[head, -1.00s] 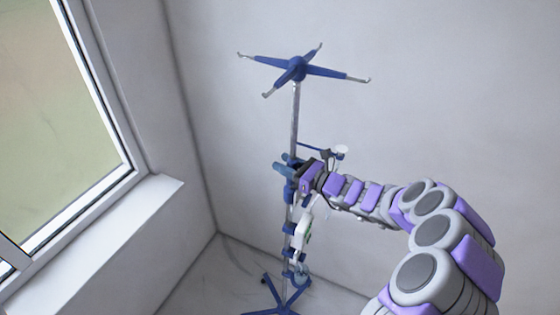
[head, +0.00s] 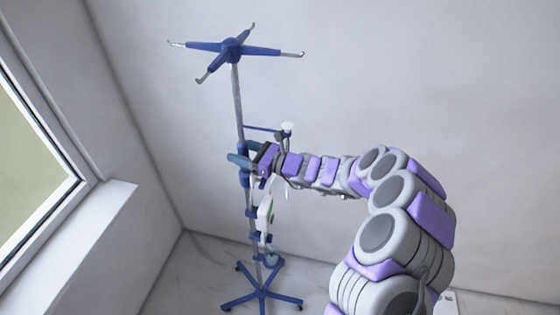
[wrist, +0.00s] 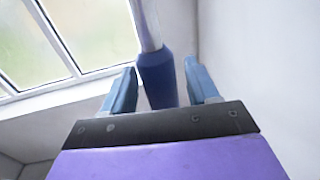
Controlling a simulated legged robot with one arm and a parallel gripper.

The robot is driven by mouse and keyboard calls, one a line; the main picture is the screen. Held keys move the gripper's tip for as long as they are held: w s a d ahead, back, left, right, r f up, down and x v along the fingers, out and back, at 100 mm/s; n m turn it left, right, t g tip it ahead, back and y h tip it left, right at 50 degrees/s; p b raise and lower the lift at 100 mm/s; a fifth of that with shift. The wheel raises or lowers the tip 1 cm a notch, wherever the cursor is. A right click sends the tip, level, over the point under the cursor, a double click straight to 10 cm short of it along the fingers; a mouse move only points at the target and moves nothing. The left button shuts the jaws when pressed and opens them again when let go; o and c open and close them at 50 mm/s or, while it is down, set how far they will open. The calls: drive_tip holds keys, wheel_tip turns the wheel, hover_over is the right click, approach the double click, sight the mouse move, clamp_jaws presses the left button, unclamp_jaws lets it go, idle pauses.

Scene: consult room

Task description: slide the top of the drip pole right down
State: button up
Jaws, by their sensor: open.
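The drip pole (head: 238,100) stands upright in the corner, with a blue hub and several hooked arms at its top (head: 232,48). Its grey upper rod runs down into a blue collar, which shows in the wrist view (wrist: 157,75). My gripper (head: 240,160) is at the pole's mid height in the head view. In the wrist view my gripper (wrist: 162,88) is open, with one finger on each side of the blue collar. Gaps show between the collar and both fingers. The far side of the collar is hidden.
A side arm with a small white cup (head: 288,127) sticks out right of the pole. A white device (head: 265,214) hangs below my gripper. The blue star-shaped base (head: 262,294) rests on the floor. A window ledge (head: 75,245) is at left.

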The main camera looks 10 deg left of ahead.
drive_tip(key=v, duration=1.7)
drive_tip(key=shift+w+d+b, duration=0.25)
drive_tip(key=shift+d+b, duration=0.15)
drive_tip(key=shift+b, duration=0.05)
drive_tip(key=shift+r, duration=0.15)
